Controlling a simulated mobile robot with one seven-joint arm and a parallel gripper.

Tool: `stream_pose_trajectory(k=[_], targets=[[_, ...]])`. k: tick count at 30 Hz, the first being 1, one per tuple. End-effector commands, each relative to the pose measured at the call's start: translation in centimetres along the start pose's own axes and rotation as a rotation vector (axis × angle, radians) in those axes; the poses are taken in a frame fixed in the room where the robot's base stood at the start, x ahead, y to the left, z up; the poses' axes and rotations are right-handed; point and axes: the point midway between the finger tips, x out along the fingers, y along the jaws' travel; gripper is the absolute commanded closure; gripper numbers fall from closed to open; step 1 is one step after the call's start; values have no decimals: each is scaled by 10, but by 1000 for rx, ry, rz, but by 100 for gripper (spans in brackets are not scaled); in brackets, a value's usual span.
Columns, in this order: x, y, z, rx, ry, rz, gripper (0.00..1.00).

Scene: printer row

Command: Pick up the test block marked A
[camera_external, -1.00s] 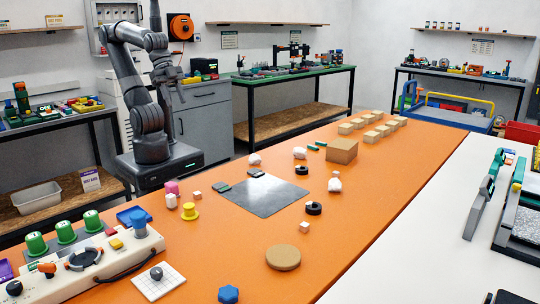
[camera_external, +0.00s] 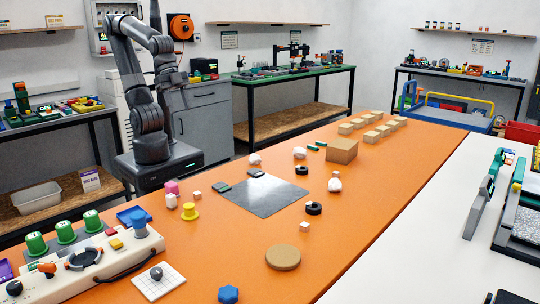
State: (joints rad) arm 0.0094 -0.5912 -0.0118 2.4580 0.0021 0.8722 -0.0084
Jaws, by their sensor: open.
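Several tan blocks (camera_external: 369,136) stand in rows at the far end, also without readable marks. My gripper (camera_external: 176,82) is at the end of my raised arm, above and behind the table's left edge. It is open, empty and well apart from all the blocks.
A grey sheet (camera_external: 265,196) lies mid-table with dark pieces at its edge. Around it are a yellow spool (camera_external: 190,211), black rings (camera_external: 314,208), white lumps (camera_external: 255,159), a tan disc (camera_external: 283,257) and a brown box (camera_external: 342,150). A control panel (camera_external: 85,262) fills the near left.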

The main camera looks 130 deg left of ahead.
Motion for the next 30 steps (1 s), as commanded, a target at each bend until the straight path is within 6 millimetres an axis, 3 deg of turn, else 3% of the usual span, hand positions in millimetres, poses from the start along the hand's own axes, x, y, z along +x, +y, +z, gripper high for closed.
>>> stream_pose_trajectory(k=[12,21,30], targets=[[96,18,-39,38,-222,7,55],[168,33,-45,60,-358,15,55],[201,38,-41,67,-406,19,55]])
